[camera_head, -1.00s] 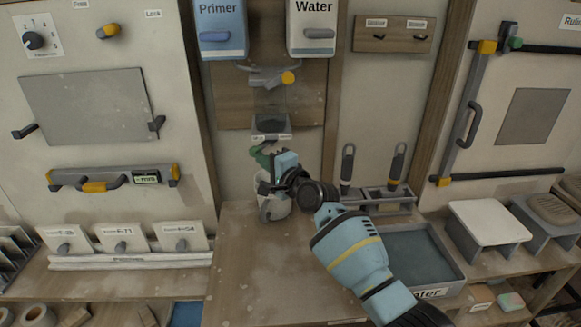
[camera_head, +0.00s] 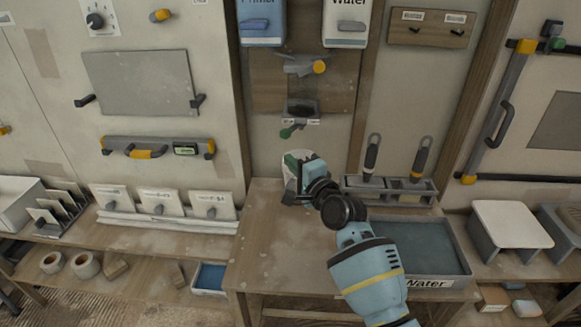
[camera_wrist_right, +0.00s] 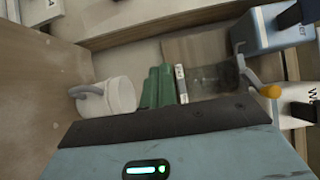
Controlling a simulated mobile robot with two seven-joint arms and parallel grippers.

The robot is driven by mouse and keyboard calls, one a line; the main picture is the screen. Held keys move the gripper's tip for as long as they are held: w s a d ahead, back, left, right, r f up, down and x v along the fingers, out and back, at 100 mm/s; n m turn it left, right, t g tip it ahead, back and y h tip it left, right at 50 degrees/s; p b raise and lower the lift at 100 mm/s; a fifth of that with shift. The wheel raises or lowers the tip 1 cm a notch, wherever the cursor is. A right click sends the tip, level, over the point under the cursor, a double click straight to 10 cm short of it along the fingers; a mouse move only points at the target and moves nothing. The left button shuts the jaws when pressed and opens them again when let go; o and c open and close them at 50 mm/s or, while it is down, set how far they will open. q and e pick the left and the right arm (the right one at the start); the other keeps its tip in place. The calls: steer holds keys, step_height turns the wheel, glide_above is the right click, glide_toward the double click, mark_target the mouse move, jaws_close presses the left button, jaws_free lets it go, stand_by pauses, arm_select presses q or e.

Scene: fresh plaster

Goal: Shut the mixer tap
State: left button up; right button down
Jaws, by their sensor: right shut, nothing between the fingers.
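The mixer (camera_head: 302,108) is a small see-through vessel on a wooden back panel, with a white label at its foot. Its tap has a green handle (camera_head: 290,130) that points to the lower left. The green handle also shows in the wrist view (camera_wrist_right: 158,86), beside the label and the clear vessel (camera_wrist_right: 212,78). My right gripper (camera_head: 297,186) is shut and empty, below the tap and apart from it. It is in front of a white bucket (camera_head: 296,156) and hides part of it. My left gripper is not in view.
Above the mixer is a grey bar with a yellow knob (camera_head: 320,67), under the Primer (camera_head: 262,14) and Water (camera_head: 345,15) containers. The bench's left part (camera_head: 270,245) is clear.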

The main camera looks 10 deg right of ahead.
steer(key=shift+s+a, duration=0.5)
steer(key=shift+s, duration=0.35)
steer(key=shift+f, duration=0.1)
steer(key=s+d+f+n+g+h, duration=0.2)
steer(key=s+d+f+n+g, duration=0.15)
steer(key=s+f, duration=0.8)
steer(key=s+d+f+n+g+h, duration=0.1)
steer(key=s+d+f+n+g, duration=0.3)
steer(key=s+f, duration=0.8)
steer(key=s+d+n+g+h, duration=0.1)
steer(key=s+d+n+g, duration=0.2)
steer(key=s, duration=0.7)
steer(key=s+d+n+g+h, duration=0.2)
steer(key=s, duration=0.8)
steer(key=s+d+n+g+h, duration=0.1)
steer(key=s+d+n+g, duration=0.2)
steer(key=s, duration=0.7)
steer(key=w+a+f+t+y, duration=0.1)
steer(key=w+a+f+t, duration=0.2)
steer(key=w+f+t, duration=0.3)
steer(key=shift+w+f+t+y+p, duration=0.4)
steer(key=shift+f+t, duration=0.55)
steer(key=shift+f, duration=0.6)
